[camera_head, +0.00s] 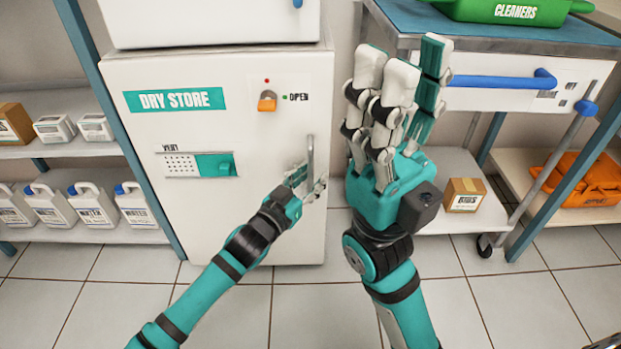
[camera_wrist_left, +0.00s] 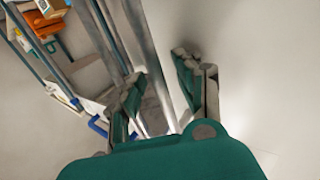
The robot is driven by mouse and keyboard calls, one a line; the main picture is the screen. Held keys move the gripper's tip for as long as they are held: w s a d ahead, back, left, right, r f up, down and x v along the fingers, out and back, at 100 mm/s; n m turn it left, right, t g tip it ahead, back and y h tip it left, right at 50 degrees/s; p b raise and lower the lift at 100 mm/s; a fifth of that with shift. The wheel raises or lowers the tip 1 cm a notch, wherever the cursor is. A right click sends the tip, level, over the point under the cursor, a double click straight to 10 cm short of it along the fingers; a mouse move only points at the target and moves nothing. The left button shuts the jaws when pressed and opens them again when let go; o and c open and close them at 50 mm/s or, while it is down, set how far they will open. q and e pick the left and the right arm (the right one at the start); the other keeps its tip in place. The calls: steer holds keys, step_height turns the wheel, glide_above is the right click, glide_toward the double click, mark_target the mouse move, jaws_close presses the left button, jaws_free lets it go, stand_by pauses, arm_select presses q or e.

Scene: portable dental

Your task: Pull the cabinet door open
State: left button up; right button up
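The white cabinet (camera_head: 215,235) marked DRY STORE has a grey vertical bar handle (camera_head: 311,158) near the right edge of its door. The door looks shut. My left gripper (camera_head: 306,186) is at the lower part of this handle. In the left wrist view the handle (camera_wrist_left: 150,65) runs between the two spread fingers of my left gripper (camera_wrist_left: 157,85), with a small gap visible beside it. The exact contact is hard to see. My right gripper (camera_head: 405,75) points up, right of the cabinet, apart from it; its fingers look open and empty.
A shelf with white jugs (camera_head: 95,205) stands at the left. The tiled floor (camera_head: 120,300) in front is clear.

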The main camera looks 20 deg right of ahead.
arm_select(q)
jaws_close()
stand_by(0.4)
